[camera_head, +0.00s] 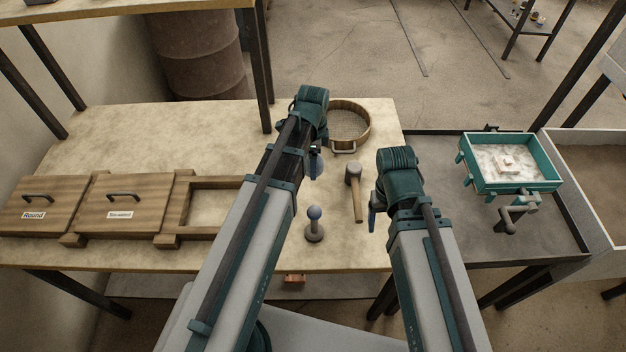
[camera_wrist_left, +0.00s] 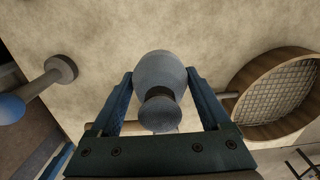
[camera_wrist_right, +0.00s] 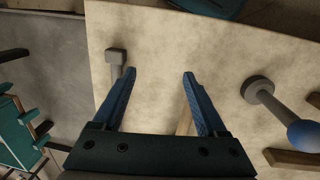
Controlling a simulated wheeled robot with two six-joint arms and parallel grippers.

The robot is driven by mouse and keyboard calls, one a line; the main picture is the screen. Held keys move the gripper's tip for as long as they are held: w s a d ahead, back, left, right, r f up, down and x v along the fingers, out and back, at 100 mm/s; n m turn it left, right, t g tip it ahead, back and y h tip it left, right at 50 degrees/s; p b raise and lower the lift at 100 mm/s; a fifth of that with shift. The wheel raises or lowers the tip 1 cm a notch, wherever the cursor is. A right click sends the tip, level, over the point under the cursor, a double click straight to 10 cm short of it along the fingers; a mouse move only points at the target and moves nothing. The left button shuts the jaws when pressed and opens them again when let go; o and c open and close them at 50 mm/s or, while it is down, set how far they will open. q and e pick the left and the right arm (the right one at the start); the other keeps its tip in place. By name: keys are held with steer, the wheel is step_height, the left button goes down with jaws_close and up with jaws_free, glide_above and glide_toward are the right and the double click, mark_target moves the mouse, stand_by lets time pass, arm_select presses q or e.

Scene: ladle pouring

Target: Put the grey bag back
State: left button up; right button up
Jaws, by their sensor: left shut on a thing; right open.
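The grey bag (camera_wrist_left: 160,70), with a rounded body and a narrow tied neck, sits between the fingers of my left gripper (camera_wrist_left: 161,97) in the left wrist view. That gripper is shut on it, over the pale table. Whether the bag touches the table I cannot tell. In the head view my left gripper (camera_head: 316,160) is partly covered by its own arm, and the bag is hidden there. My right gripper (camera_head: 376,208) is open and empty over the table's right part; in the right wrist view its spread fingers (camera_wrist_right: 160,75) show with the mallet beyond them.
A round sieve (camera_head: 349,123) lies behind the left gripper. A mallet (camera_head: 356,195) lies between the arms; a blue-knobbed tool (camera_head: 314,224) stands in front. Wooden boxes (camera_head: 120,205) and an open frame (camera_head: 212,208) fill the left. A teal tray (camera_head: 510,163) stands right.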

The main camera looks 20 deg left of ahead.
arm_select(q)
steer(key=shift+f+b, duration=1.95)
steer(key=shift+f, duration=0.45)
arm_select(e)
steer(key=shift+f, duration=2.4)
arm_select(q)
steer(key=shift+f, duration=0.15)
arm_select(e)
steer(key=shift+f, duration=0.2)
arm_select(q)
steer(key=o, duration=1.2)
steer(key=shift+o, duration=0.2)
arm_select(e)
steer(key=shift+r, duration=0.15)
arm_select(q)
step_height(320, 180, up, 12)
steer(key=p, duration=1.2)
steer(key=shift+r, duration=0.25)
arm_select(e)
step_height(320, 180, up, 12)
arm_select(q)
steer(key=shift+f, duration=0.15)
